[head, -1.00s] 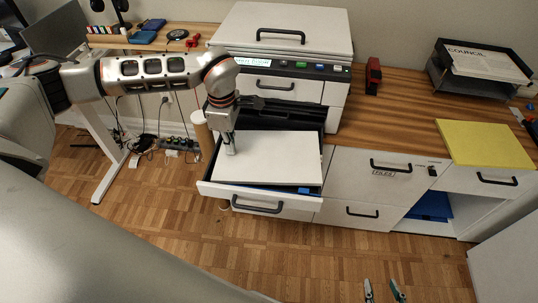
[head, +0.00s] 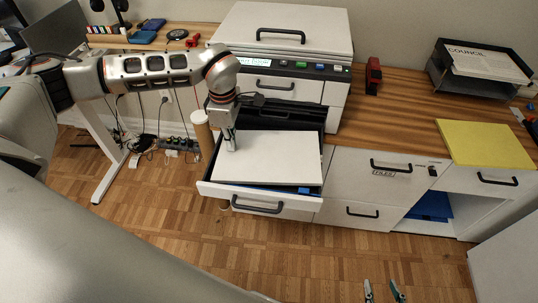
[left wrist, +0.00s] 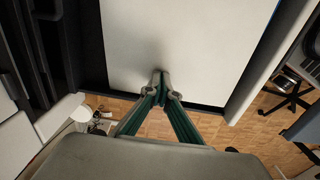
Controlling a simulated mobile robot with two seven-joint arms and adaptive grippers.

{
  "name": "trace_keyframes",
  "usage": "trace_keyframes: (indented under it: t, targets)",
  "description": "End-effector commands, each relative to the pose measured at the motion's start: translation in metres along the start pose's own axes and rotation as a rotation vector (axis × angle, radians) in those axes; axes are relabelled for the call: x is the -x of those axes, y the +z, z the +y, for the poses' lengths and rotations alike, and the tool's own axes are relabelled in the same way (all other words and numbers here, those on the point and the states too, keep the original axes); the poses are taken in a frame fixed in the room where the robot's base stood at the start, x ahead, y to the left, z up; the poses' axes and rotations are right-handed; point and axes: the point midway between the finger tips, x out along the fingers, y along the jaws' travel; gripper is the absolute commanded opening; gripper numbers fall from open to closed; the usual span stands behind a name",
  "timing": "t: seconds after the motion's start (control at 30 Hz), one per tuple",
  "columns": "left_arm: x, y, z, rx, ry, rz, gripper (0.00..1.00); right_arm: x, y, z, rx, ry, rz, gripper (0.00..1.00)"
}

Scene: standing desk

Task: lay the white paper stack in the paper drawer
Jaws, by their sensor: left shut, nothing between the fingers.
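The white paper stack (head: 270,158) lies flat in the pulled-out paper drawer (head: 225,189) of the printer. Dark drawer interior shows behind it and along its front edge, with a blue patch near the front right corner. In the left wrist view the white stack (left wrist: 180,35) fills the upper middle. My left gripper (head: 231,149) points down at the stack's left edge, fingers shut and empty. Its fingertips (left wrist: 162,76) meet at the stack's edge; I cannot tell whether they touch it. My right gripper (head: 383,292) shows only as two separated fingertips at the bottom, open and empty.
The printer (head: 285,30) stands behind the drawer. A yellow stack (head: 485,144) lies on the desk at right, near a black paper tray (head: 480,72). A red stapler (head: 373,76) stands beside the printer.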

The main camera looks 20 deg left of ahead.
Motion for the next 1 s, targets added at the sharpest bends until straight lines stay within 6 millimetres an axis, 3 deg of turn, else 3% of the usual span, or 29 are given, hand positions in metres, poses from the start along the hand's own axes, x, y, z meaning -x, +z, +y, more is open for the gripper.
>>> trace_keyframes:
  t: [1.0]
  targets:
    - [0.000,-0.001,0.014,0.001,-0.001,0.000,0.00,-0.001,0.002,0.000,0.000,0.000,-0.001,0.40]
